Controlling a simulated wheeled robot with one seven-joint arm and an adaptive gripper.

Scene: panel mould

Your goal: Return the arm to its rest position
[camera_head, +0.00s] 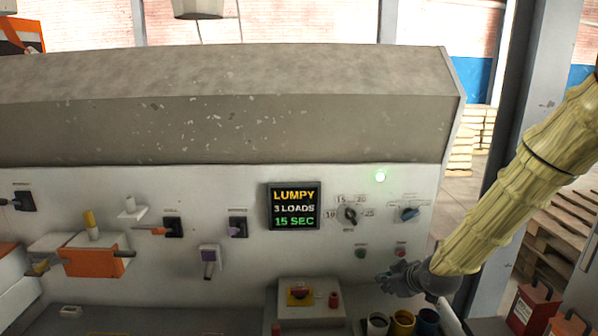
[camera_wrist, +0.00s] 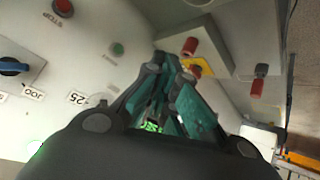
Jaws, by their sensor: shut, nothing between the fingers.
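My gripper (camera_head: 398,279) is at the lower right of the panel in the head view, just below the red and green buttons and a little in front of the panel face. In the wrist view my gripper (camera_wrist: 178,75) shows teal fingers closed together with nothing between them. My arm, in a pale yellow sleeve, comes in from the right. The panel (camera_head: 330,240) carries a lit screen (camera_head: 295,207) reading LUMPY, 3 LOADS, 15 SEC.
A numbered dial (camera_head: 349,216) and blue knob (camera_head: 409,214) sit above my gripper. The red button (camera_head: 401,252) and green button (camera_head: 361,253) are close by. A box with a red-yellow switch (camera_head: 299,296) and several cups (camera_head: 402,322) stand below. Grey post (camera_head: 530,110) at right.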

